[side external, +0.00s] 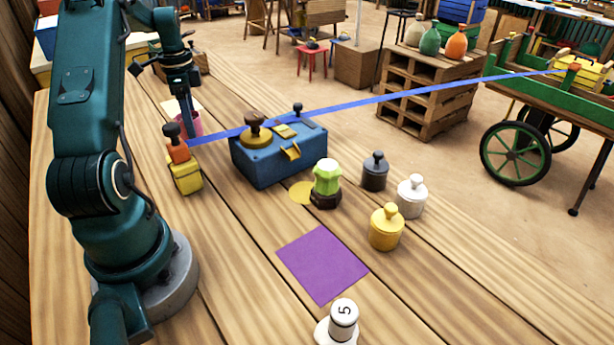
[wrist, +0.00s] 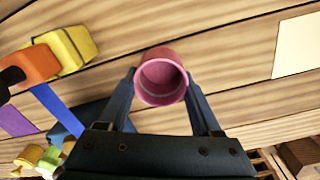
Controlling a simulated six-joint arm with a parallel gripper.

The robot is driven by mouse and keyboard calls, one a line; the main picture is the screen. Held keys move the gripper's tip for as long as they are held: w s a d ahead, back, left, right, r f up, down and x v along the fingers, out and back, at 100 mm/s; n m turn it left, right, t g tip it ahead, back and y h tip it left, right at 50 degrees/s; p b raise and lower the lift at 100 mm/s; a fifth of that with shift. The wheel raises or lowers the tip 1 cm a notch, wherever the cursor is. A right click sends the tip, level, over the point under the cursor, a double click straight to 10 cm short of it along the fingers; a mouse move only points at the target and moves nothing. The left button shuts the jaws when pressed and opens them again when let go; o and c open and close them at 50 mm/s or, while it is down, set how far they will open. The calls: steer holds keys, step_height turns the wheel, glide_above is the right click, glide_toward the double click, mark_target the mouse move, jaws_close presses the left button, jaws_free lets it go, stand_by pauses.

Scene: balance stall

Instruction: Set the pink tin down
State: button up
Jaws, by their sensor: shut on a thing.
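The pink tin (wrist: 162,82) is an open-topped round cup between the two fingers of my gripper (wrist: 160,88) in the wrist view. My gripper is shut on it, one finger on each side, and its empty inside faces the camera. In the side view the tin (side external: 194,126) shows beneath my gripper (side external: 188,118), behind the blue strip's near end. Its bottom is hidden there, so I cannot tell whether it touches the table.
A yellow block with an orange one (side external: 177,150) on top stands close to the tin. A blue box (side external: 270,160) and a long blue strip (side external: 400,94) lie to the right. A pale square (wrist: 298,46) is on the wood. Weights and a purple square (side external: 322,264) are nearer.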

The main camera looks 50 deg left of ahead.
steer(key=shift+f, duration=1.75)
steer(key=shift+f, duration=0.2)
steer(key=o, duration=1.5)
steer(key=shift+r, duration=0.1)
